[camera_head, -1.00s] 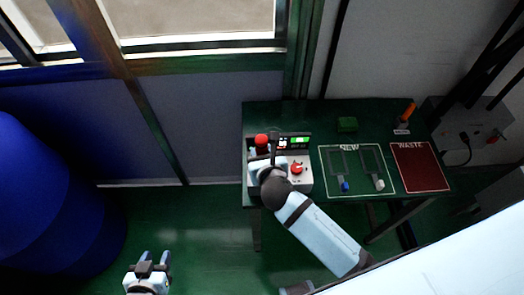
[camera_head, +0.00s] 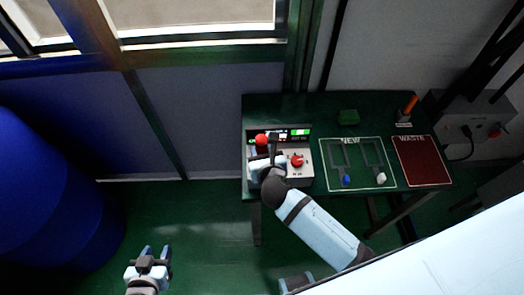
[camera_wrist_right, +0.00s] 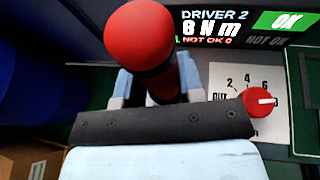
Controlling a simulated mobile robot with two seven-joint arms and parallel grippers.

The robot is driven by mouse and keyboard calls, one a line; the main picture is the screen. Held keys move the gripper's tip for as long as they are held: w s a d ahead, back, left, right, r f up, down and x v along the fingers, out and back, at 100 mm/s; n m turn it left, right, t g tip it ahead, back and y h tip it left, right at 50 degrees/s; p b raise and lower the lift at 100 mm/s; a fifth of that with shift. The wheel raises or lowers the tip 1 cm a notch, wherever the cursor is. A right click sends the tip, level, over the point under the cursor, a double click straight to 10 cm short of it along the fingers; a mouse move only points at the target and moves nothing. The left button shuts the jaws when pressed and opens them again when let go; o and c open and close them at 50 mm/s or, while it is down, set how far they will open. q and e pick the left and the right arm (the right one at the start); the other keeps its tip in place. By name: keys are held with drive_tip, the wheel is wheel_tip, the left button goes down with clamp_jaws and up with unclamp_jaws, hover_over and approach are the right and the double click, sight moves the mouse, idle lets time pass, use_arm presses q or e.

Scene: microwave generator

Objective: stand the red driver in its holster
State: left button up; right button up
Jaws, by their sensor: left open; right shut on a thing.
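The red driver's rounded red top (camera_head: 262,139) stands over the left part of the console on the green table. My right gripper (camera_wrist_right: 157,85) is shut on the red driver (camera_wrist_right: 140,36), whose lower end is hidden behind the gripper. I cannot tell whether its tip touches anything. The console display (camera_wrist_right: 225,27) reads DRIVER 2 and 8 N m, with a lit green OK field. No holster for the red driver can be made out; an orange-handled tool (camera_head: 410,106) stands in a small labelled holder at the table's back right. My left gripper (camera_head: 154,251) is open and empty above the floor.
A red knob (camera_head: 297,161) with a number scale is right of the driver. The NEW area (camera_head: 351,142) holds a blue-tipped and a white-tipped item. The red WASTE area (camera_head: 424,166) is bare. A blue barrel (camera_head: 50,200) stands left.

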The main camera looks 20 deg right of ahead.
drive_tip(key=shift+f, duration=0.3)
idle(0.4)
drive_tip(key=shift+f, duration=0.25)
idle(0.6)
drive_tip(key=o, duration=1.1)
drive_tip(key=shift+f, duration=0.15)
